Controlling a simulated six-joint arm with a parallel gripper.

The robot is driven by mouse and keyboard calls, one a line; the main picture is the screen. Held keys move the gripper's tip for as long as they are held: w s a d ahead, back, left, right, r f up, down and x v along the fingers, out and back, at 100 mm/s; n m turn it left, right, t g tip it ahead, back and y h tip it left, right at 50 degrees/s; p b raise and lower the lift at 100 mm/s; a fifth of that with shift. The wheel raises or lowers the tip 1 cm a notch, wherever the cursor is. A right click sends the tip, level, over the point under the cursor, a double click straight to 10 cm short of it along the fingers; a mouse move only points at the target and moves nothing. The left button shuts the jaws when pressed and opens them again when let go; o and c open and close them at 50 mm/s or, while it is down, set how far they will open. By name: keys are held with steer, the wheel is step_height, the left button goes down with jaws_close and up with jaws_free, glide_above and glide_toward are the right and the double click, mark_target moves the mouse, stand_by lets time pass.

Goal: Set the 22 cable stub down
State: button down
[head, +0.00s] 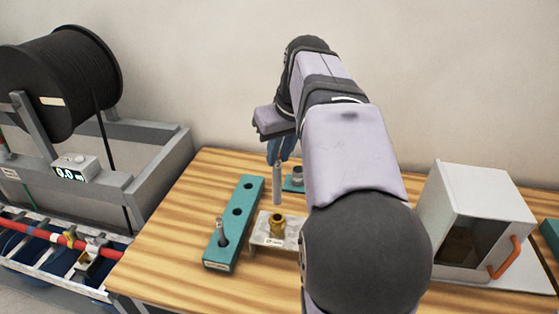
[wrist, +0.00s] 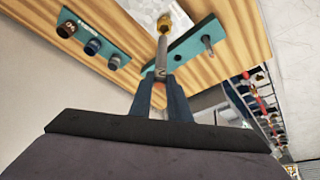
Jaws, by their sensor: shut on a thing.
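My gripper (head: 280,160) is shut on a slim grey cable stub (head: 277,185), which hangs nearly upright below the fingers. In the wrist view my gripper (wrist: 159,82) has the stub (wrist: 161,52) between its two fingers. A small mark shows on the stub near the fingers, but I cannot read it. The stub's lower end is above the table, just behind a brass fitting (head: 277,226) on a pale plate (head: 258,240). A teal rack (head: 240,197) stands to the left, with two open holes and another grey stub (head: 221,232) upright in its front hole.
A teal holder (wrist: 92,42) with three dark round pieces shows in the wrist view. A white box (head: 480,205) with an orange handle (head: 505,257) stands at the right. A cable drum (head: 60,80) is at the far left. Bare wood (head: 180,225) lies left of the rack.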

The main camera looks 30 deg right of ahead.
steer(key=w+d+f+p, duration=0.2)
steer(key=w+d+f, duration=0.6)
steer(key=w+d, duration=0.25)
step_height(320, 180, down, 10)
steer(key=p, duration=0.1)
steer(key=shift+w+a+r+p, duration=0.2)
steer(key=shift+a+p, duration=0.2)
steer(key=shift+a, duration=0.05)
stand_by(0.4)
steer(key=shift+f, duration=0.2)
steer(key=c, duration=1.7)
jaws_free()
steer(key=shift+o, duration=0.2)
steer(key=b+v, duration=0.2)
steer(key=v, duration=1)
steer(key=shift+r+b, duration=0.2)
steer(key=shift+b, duration=0.2)
